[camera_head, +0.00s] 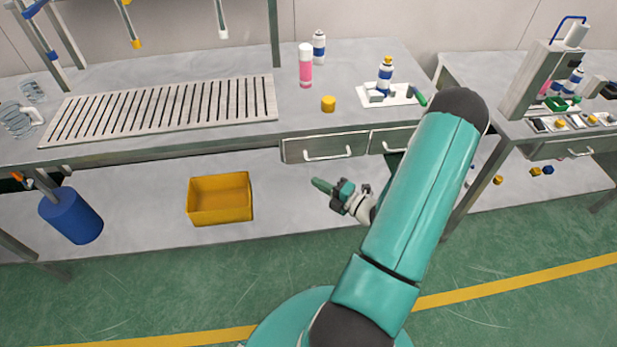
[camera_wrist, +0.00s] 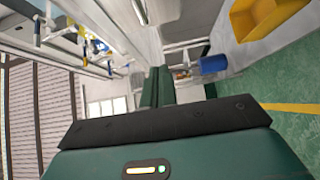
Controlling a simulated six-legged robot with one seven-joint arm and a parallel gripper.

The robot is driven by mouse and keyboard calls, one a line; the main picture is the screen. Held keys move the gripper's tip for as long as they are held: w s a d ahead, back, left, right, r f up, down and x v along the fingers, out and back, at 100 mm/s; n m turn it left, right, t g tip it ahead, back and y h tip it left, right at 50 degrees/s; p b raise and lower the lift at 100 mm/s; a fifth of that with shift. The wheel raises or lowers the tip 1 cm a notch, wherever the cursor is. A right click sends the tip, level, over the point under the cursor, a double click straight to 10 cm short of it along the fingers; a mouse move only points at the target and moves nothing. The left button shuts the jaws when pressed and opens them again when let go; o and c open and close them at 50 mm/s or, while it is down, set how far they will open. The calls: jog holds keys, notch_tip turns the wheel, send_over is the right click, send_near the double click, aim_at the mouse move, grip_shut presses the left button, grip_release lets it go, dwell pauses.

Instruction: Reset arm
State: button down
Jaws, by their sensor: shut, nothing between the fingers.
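My gripper (camera_head: 319,184) hangs in front of the workbench, below the drawers and to the right of the yellow bin, pointing left in the head view. Its green fingers are together and hold nothing. In the wrist view the closed fingers (camera_wrist: 158,87) stick out beyond the dark green gripper body. My arm rises from the base at the bottom of the head view, bends at the top, and hides part of the bench and the right drawer.
The workbench (camera_head: 232,134) holds a slotted rack (camera_head: 165,110), a pink can (camera_head: 305,68), a yellow cap (camera_head: 328,104) and a white tray (camera_head: 402,96) with a can. A yellow bin (camera_head: 220,198) and blue cylinder (camera_head: 71,215) are below. The green floor (camera_head: 150,290) in front is clear.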

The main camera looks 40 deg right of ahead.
jog(key=shift+s+d, duration=0.1)
jog(key=shift+s, duration=0.15)
jog(key=w+a+r+n+g+y, duration=0.1)
jog(key=a+r+n+g+y, duration=0.2)
jog(key=a+r+n+g, duration=0.7)
jog(key=a+r+n+g+y, duration=0.35)
jog(key=a+r+n, duration=0.25)
jog(key=a+n, duration=0.75)
jog(key=s+a+r+n+h, duration=0.2)
jog(key=r+n, duration=0.3)
jog(key=n, duration=0.4)
jog(key=s+a+r+n+t+h, duration=0.1)
jog(key=s+r+n+h, duration=0.3)
jog(key=n, duration=0.6)
jog(key=s+a+r+n+h, duration=0.2)
jog(key=s+r+n+h, duration=0.1)
jog(key=r+n, duration=0.5)
jog(key=shift+s+a+n+h, duration=0.3)
jog(key=shift+n+h, duration=0.35)
